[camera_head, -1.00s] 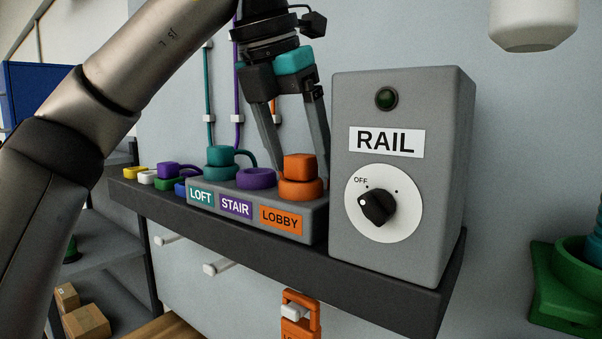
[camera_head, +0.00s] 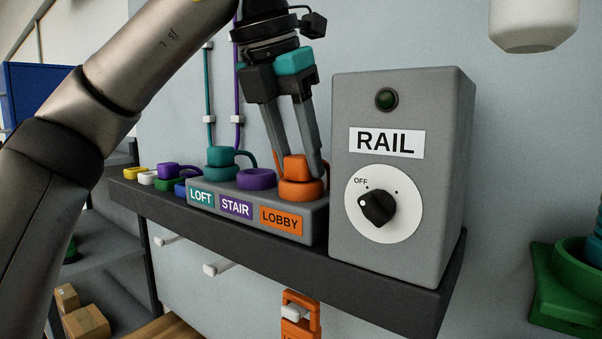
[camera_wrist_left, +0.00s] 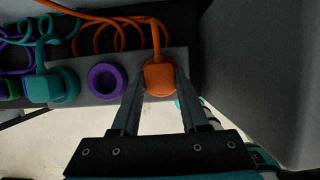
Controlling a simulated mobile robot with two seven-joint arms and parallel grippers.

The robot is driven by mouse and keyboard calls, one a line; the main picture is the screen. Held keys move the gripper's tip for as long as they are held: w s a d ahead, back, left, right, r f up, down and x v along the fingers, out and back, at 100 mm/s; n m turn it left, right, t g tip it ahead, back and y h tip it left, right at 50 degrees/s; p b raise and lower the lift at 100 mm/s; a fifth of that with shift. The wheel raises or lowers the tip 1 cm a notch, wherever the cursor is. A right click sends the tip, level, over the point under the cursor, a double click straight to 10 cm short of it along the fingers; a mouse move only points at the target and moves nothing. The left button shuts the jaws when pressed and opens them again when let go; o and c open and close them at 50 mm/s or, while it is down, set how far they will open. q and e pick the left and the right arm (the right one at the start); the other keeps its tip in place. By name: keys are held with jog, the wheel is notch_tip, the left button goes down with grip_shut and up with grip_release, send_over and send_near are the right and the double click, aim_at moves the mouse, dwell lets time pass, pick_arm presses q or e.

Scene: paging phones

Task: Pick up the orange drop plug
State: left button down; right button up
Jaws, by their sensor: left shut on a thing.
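The orange drop plug (camera_head: 296,166) sits in the orange ring (camera_head: 301,190) above the LOBBY label. My left gripper (camera_head: 297,175) reaches down from above with its fingers closed on the plug's sides. In the left wrist view, the orange plug (camera_wrist_left: 159,78) is between the two fingertips, with an orange cord running up from it. The plug appears still seated in its ring. My right gripper is not in view.
The teal plug (camera_head: 220,156) sits above LOFT, and the purple ring (camera_head: 256,179) above STAIR is empty. The grey RAIL box (camera_head: 400,248) stands close on the right, its dial pointing at OFF. Several small coloured plugs lie at the shelf's left end.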

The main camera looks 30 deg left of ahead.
aim_at(299, 156)
pick_arm(q)
jog(key=shift+r, duration=0.1)
notch_tip(299, 156, up, 10)
dwell(0.9)
jog(key=shift+d, duration=0.1)
dwell(0.4)
